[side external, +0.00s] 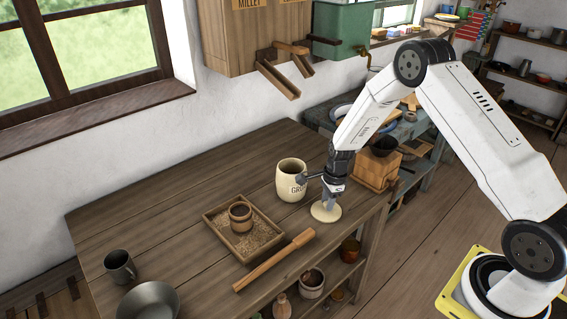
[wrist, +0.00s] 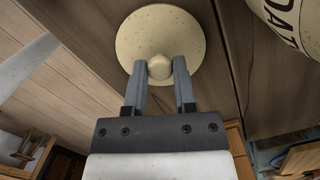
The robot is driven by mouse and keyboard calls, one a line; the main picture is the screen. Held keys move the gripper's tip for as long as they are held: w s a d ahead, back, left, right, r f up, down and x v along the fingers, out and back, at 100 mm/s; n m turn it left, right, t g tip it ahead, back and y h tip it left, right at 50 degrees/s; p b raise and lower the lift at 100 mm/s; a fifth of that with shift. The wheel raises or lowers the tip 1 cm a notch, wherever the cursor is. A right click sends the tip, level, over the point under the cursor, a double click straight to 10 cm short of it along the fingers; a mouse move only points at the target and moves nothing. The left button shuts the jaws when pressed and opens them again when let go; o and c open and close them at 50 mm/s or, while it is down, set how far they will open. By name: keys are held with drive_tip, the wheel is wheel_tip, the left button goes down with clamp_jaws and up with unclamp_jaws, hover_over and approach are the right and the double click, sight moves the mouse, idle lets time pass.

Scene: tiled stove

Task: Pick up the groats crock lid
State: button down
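The groats crock lid (side external: 322,214) is a round cream disc lying flat on the wooden table near its right edge. My gripper (side external: 327,203) points down over the lid. The cream crock (side external: 291,181), lettered in dark print, stands upright just left of my gripper. Its lettering is partly hidden.
A wooden tray (side external: 212,217) of grain holds a small wooden cup (side external: 240,216). A wooden pestle (side external: 272,262) lies in front. A metal mug (side external: 120,266) and bowl (side external: 148,301) stand at the near left. A wooden box (side external: 376,172) is right of my gripper. The table's back left is clear.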

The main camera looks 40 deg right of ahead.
drive_tip(key=shift+r, duration=0.15)
drive_tip(key=shift+r, duration=0.75)
drive_tip(key=s+a+r, duration=0.2)
drive_tip(key=s+r, duration=0.9)
drive_tip(key=s, duration=0.2)
drive_tip(key=shift+s+a, duration=0.2)
drive_tip(key=shift+s, duration=0.2)
drive_tip(key=shift+w+r, duration=0.1)
drive_tip(key=shift+w, duration=0.05)
drive_tip(key=w+r+m, duration=0.2)
drive_tip(key=w+m, duration=0.1)
drive_tip(key=w, duration=1)
drive_tip(key=w+r+m, duration=0.3)
drive_tip(key=w, duration=1)
drive_tip(key=shift+w+t, duration=0.15)
drive_tip(key=shift+t, duration=0.15)
